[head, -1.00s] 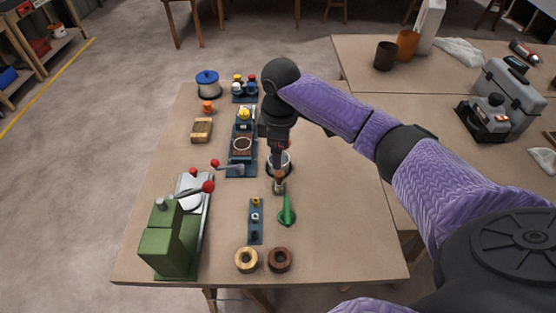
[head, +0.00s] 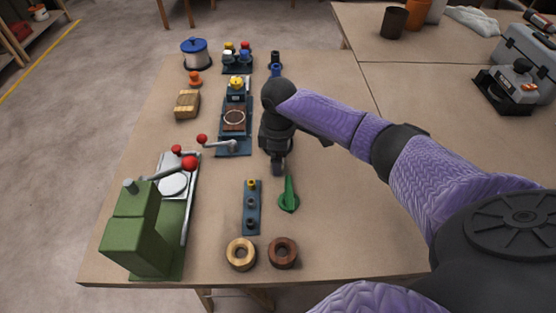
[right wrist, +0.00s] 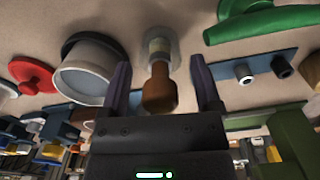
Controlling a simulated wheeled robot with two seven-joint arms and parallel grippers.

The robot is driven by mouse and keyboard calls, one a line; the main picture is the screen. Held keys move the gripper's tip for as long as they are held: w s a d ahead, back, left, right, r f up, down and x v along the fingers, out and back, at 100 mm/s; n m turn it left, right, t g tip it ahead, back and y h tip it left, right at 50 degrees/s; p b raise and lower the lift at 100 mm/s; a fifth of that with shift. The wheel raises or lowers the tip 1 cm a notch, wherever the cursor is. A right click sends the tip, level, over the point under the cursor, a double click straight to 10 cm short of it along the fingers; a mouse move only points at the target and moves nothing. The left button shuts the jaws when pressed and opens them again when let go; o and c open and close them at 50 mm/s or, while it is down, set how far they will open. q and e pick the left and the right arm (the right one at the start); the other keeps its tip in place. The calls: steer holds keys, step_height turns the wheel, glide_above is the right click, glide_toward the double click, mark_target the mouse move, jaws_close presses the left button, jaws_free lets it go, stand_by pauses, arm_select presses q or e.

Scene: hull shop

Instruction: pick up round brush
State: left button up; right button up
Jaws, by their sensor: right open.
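The round brush (right wrist: 160,88) shows in the right wrist view, with a brown wooden handle toward me and a pale round end on the table. My right gripper (right wrist: 160,62) is open, with one finger on each side of the brush handle and visible gaps on both sides. In the head view my right gripper (head: 278,168) points down over the table, and the brush is hidden behind it. My left gripper is not in view.
A grey-white cup (right wrist: 84,74) stands close to the left finger in the wrist view. A green tool (head: 288,194), a dark blue strip with small pegs (head: 252,206) and two rings (head: 283,252) lie nearby. A green press (head: 137,230) stands at left.

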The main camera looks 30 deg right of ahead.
steer(key=c, duration=1)
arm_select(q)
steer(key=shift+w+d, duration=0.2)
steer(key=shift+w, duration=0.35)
arm_select(e)
jaws_close()
steer(key=shift+r, duration=0.15)
step_height(320, 180, up, 9)
steer(key=p, duration=0.4)
steer(key=shift+r+p, duration=0.15)
steer(key=shift+p, duration=0.15)
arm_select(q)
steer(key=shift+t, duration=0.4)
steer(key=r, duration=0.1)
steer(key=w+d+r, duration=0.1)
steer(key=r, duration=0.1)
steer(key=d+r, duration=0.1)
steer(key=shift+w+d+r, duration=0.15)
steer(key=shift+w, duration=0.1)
arm_select(e)
steer(key=shift+r, duration=0.3)
